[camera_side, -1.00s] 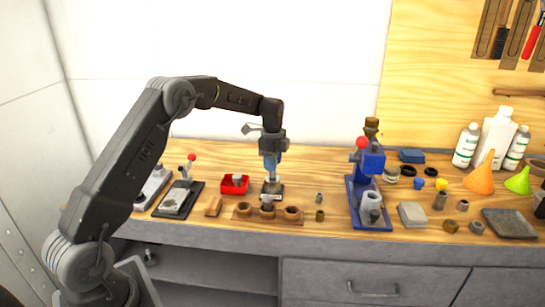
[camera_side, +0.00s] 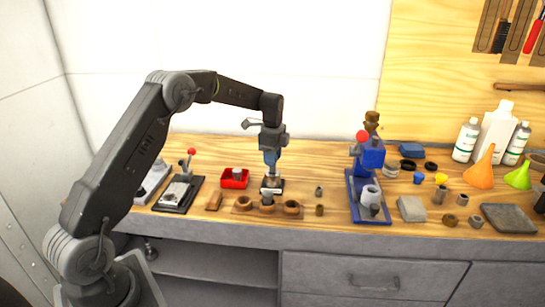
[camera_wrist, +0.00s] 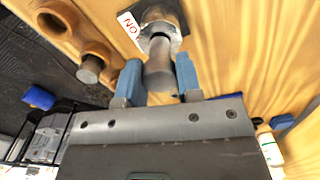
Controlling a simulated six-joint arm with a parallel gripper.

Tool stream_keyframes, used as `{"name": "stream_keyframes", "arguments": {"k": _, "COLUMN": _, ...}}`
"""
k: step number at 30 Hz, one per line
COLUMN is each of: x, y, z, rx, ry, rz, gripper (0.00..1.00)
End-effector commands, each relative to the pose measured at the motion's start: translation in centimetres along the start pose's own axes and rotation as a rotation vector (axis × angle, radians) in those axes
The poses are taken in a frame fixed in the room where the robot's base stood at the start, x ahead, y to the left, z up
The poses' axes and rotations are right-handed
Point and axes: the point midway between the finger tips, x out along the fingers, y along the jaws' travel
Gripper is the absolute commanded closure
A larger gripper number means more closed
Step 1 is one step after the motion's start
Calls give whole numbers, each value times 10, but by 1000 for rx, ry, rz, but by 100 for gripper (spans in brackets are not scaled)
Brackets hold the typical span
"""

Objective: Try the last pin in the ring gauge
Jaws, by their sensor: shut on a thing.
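My gripper (camera_side: 271,165) points straight down over the ring gauge. Its blue fingertips (camera_wrist: 158,84) are shut on a grey cylindrical pin (camera_wrist: 158,66). The ring gauge (camera_wrist: 162,20) is a bright metal ring on a dark base, with a white label reading "NO" in part; in the side view the gauge (camera_side: 273,184) is directly under the fingers. The pin's lower end overlaps the ring in the wrist view; I cannot tell how far it is in the bore. A wooden pin rack (camera_side: 242,206) lies in front of the gauge, and another pin (camera_wrist: 91,68) stands in it.
A red tray (camera_side: 226,183) holding a grey piece is left of the gauge. A black-based lever tool (camera_side: 180,192) stands farther left. Small cylinders (camera_side: 319,209) stand to the right, then a blue press (camera_side: 353,197). Bottles and funnels (camera_side: 482,172) fill the right end.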

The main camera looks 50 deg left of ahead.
Motion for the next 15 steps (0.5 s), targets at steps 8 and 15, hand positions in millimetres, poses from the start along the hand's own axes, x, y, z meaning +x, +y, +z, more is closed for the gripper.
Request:
{"name": "stream_keyframes", "arguments": {"k": 8, "x": 0, "y": 0, "z": 0, "rx": 0, "ry": 0, "rz": -1, "gripper": 93}}
{"name": "stream_keyframes", "arguments": {"k": 15, "x": 3, "y": 0, "z": 0, "rx": 0, "ry": 0, "rz": 0, "gripper": 93}}
